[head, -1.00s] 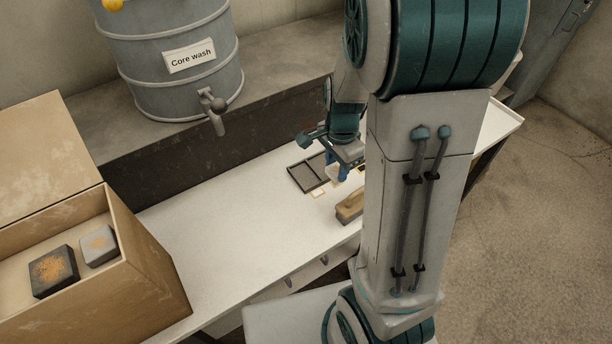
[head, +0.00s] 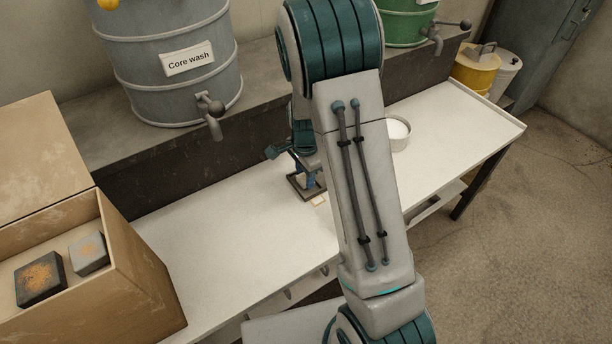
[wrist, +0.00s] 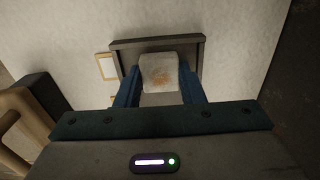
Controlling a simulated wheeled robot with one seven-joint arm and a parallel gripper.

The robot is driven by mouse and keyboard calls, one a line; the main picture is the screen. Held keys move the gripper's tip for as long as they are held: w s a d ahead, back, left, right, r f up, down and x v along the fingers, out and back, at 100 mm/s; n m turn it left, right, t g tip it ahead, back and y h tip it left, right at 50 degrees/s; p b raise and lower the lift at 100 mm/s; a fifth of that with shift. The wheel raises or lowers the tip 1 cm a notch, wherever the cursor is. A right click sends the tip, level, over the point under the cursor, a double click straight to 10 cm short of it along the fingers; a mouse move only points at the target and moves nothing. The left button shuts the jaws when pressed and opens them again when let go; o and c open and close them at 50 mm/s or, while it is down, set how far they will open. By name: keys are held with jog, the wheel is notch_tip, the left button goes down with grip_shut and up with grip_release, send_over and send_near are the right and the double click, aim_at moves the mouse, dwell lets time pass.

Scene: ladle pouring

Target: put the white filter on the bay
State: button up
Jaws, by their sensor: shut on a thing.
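The bay (wrist: 190,43) is a shallow dark grey rimmed tray on the white table. The filter appears over the bay, inside its outline; I cannot tell whether it touches the bay's floor. In the head view, my gripper (head: 312,182) is at the bay (head: 296,187), whose far part is covered by it. The filter is hidden there.
A small framed card (head: 319,200) lies beside the bay. A wooden-handled object with a dark block (wrist: 42,92) is at the wrist view's left. An open box (head: 150,285) holding a dark block (head: 40,278) and a grey block (head: 88,252) stands left. A white bowl (head: 400,144) stands right.

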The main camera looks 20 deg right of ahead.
jog(key=shift+f, duration=0.2)
jog(key=o, duration=1)
jog(key=shift+c, duration=0.2)
notch_tip(320, 180, up, 11)
jog(key=p, duration=0.3)
jog(key=s+r+n+t, duration=0.1)
jog(key=s+r+n, duration=0.4)
jog(key=s, duration=0.5)
jog(key=s+r+n, duration=0.6)
jog(key=s+n, duration=0.3)
jog(key=s, duration=0.1)
jog(key=shift+s+d+t, duration=0.25)
jog(key=shift+s+t, duration=0.1)
jog(key=shift+t, duration=0.05)
